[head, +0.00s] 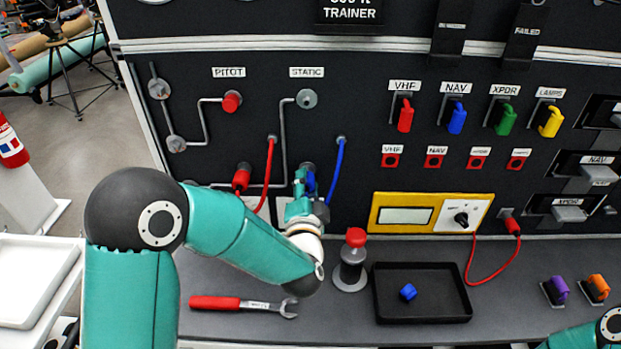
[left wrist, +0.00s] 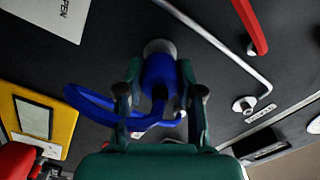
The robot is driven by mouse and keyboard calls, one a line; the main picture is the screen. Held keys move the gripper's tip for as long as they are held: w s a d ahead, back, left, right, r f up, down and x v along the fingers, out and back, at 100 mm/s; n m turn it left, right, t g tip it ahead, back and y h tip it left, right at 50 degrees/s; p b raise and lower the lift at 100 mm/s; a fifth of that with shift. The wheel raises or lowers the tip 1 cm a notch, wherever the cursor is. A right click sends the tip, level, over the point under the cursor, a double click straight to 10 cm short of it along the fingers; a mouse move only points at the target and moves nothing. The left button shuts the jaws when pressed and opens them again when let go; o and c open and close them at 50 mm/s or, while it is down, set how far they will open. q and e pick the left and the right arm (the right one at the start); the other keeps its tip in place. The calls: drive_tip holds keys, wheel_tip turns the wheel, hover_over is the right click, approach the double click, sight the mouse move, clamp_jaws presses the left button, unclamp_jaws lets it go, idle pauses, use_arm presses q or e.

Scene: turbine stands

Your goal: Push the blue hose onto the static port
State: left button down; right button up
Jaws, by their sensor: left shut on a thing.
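The static port (head: 306,98) is a bare grey fitting under the STATIC label; it also shows in the left wrist view (left wrist: 243,105). The blue hose (head: 337,172) hangs from a panel fitting and curves down to my left gripper (head: 306,200), well below the static port. In the left wrist view the fingers (left wrist: 160,108) are shut on the blue hose's thick end (left wrist: 160,72). That end points at a round grey stub (left wrist: 158,46) on the panel; I cannot tell whether it touches it. My right gripper is out of view.
A red hose (head: 269,165) hangs left of my gripper. A red-capped pitot port (head: 232,101) is left of the static port. On the bench are a wrench (head: 243,304), a red-topped bottle (head: 352,262) and a black tray (head: 440,306) with a blue cap (head: 408,292).

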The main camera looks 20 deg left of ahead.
use_arm(q)
drive_tip(key=shift+s, duration=0.1)
drive_tip(key=shift+s+d, duration=0.1)
drive_tip(key=shift+s, duration=0.35)
drive_tip(key=shift+s+d, duration=0.1)
drive_tip(key=shift+s, duration=0.1)
drive_tip(key=shift+b+v, duration=0.55)
drive_tip(key=shift+v, duration=0.75)
